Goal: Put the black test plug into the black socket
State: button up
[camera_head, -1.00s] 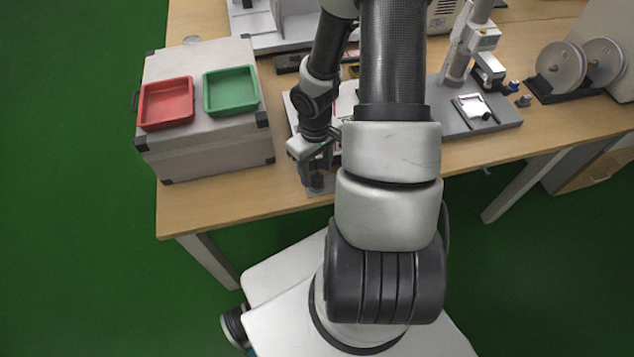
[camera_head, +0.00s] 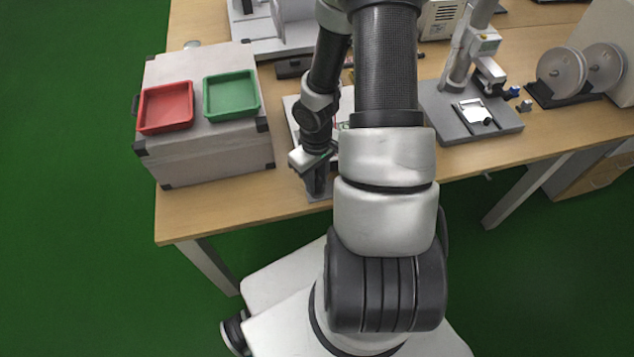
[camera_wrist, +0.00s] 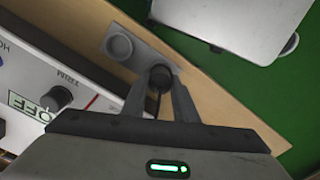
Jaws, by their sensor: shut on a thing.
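The black test plug (camera_wrist: 160,74) shows as a dark round tip with a thin stem between my fingers in the wrist view. It is at one end of a grey holder plate (camera_wrist: 139,50); whether it is still seated there I cannot tell. My gripper (camera_wrist: 160,88) is shut on the plug. In the head view my gripper (camera_head: 318,182) points down at the table's front edge, and the plug is hidden there. I cannot make out the black socket for certain in either view.
A white panel (camera_wrist: 75,76) with a TRIM knob and an OFF label lies left of my fingers in the wrist view. A grey case (camera_head: 210,152) carries a red tray (camera_head: 166,107) and a green tray (camera_head: 231,95). A grey stand base (camera_head: 450,120) is to the right.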

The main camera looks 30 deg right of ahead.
aim_at(316, 177)
jog(key=r+p, duration=0.1)
jog(key=r, duration=0.2)
jog(key=r+p, duration=0.1)
jog(key=r, duration=0.2)
jog(key=w+r+p, duration=0.1)
jog(key=r, duration=0.2)
jog(key=shift+d+r, duration=0.2)
jog(key=shift+r, duration=0.2)
jog(key=w+d+r+m+p, duration=0.2)
jog(key=w+d+p, duration=0.15)
jog(key=w, duration=0.65)
jog(key=w+d+r+m+p, duration=0.2)
jog(key=w+d, duration=0.2)
jog(key=w, duration=0.6)
jog(key=shift+m, duration=0.3)
jog(key=shift+w+d+f+b, duration=0.2)
jog(key=shift+f+b, duration=0.55)
jog(key=shift+f, duration=0.75)
jog(key=shift+w+d+f+b, duration=0.15)
jog(key=shift+f+b, duration=0.6)
jog(key=shift+f, duration=0.75)
jog(key=shift+s+b, duration=0.1)
jog(key=shift+b, duration=0.25)
jog(key=shift+f+b, duration=0.5)
jog(key=shift+f, duration=0.15)
jog(key=o, duration=0.8)
notch_tip(316, 177, up, 11)
jog(key=p, duration=0.5)
jog(key=shift+p, duration=0.3)
